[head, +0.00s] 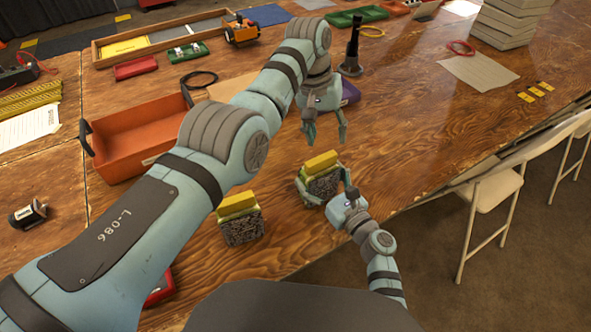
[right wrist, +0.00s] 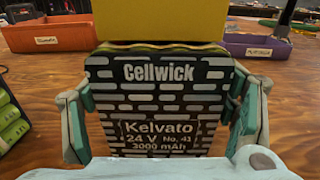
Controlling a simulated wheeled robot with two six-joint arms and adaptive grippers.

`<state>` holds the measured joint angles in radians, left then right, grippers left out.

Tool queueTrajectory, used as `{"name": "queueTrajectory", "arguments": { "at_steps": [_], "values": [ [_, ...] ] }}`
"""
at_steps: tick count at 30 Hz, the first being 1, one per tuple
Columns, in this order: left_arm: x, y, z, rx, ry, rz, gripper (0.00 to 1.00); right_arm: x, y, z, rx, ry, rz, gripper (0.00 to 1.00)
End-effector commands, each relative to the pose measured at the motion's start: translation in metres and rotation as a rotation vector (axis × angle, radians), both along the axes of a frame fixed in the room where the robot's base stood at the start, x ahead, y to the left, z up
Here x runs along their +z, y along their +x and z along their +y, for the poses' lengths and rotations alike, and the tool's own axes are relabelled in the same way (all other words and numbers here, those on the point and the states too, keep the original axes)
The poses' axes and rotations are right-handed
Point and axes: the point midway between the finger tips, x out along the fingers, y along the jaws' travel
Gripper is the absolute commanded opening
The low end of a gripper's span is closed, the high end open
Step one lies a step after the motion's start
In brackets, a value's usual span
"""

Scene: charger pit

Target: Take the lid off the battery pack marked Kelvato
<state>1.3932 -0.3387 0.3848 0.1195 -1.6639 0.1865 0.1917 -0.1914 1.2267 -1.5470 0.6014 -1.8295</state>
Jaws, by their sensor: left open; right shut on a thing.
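The Kelvato battery pack (head: 324,187) stands upright on the wooden table, with a yellow lid (head: 321,162) on top. In the right wrist view its dark label (right wrist: 160,110) reads Cellwick, Kelvato, 24 V; the lid (right wrist: 160,20) is cut off by the upper edge. My right gripper (head: 325,184) is shut on the pack, one finger at each side. My left gripper (head: 324,138) is open and empty, pointing down just above the lid and apart from it. A similar pack (head: 241,228) with a yellow lid (head: 237,203) stands to the left; its label cannot be read.
An orange bin (head: 125,152) lies behind my left arm. A purple bin (head: 350,92) and a black upright tool (head: 352,48) stand beyond my left gripper. The table right of the Kelvato pack is clear up to its edge, where a chair (head: 493,188) stands.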

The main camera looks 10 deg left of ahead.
Motion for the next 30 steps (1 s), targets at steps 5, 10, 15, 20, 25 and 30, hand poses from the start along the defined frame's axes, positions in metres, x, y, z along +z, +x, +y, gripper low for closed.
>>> {"name": "queueTrajectory", "arguments": {
  "at_steps": [5, 10, 15, 20, 25, 30],
  "values": [
    [-0.037, 0.035, 0.032, 0.807, -0.451, 0.100, 0.39, 0.001, 0.000, 0.000, -0.001, 0.001, -0.002, 0.28],
    [-0.043, 0.009, 0.083, 1.485, -0.904, 0.390, 0.39, 0.001, 0.000, 0.000, -0.001, 0.002, -0.001, 0.28],
    [-0.025, -0.056, 0.098, 1.786, -1.146, 0.760, 0.39, 0.000, 0.000, 0.000, 0.000, 0.001, -0.001, 0.28],
    [-0.014, -0.089, 0.094, 1.866, -1.195, 0.954, 0.39, 0.001, 0.000, 0.000, 0.000, 0.001, -0.002, 0.28],
    [-0.021, -0.079, 0.075, 1.874, -1.201, 0.982, 0.39, 0.001, 0.000, 0.000, 0.000, 0.002, -0.002, 0.28],
    [-0.037, -0.056, 0.043, 1.873, -1.199, 0.982, 0.39, 0.001, 0.001, 0.000, -0.001, 0.001, -0.003, 0.28]
  ]
}}
